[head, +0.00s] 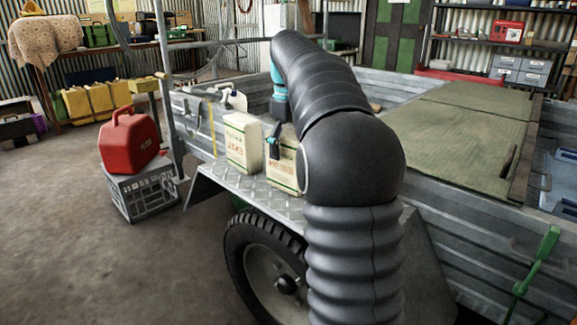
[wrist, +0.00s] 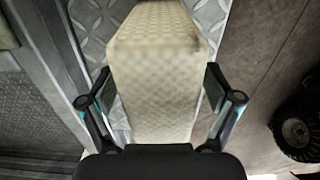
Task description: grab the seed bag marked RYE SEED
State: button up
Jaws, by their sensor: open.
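Two cream seed bags stand upright on the tread-plate fender of the trailer in the head view. The left bag (head: 242,143) has reddish lettering on its front. The right bag (head: 284,170) is partly covered by my arm, and I cannot read the print on either bag with certainty. My gripper (head: 275,140) is at the top of the right bag, mostly hidden behind my arm. In the wrist view my gripper (wrist: 159,75) is open, with one finger on each side of a pale woven bag (wrist: 155,85). Small gaps show between fingers and bag.
The fender (head: 225,180) carries the bags above a wheel (head: 268,275). The trailer's metal side wall (head: 200,125) runs behind them. A white jug (head: 236,100) is beyond it. A red fuel can (head: 130,138) stands on a grey crate (head: 140,190) at left. Floor at front left is clear.

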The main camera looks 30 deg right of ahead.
jog(key=shift+f, duration=0.35)
grip_shut()
jog(key=shift+r, duration=0.1)
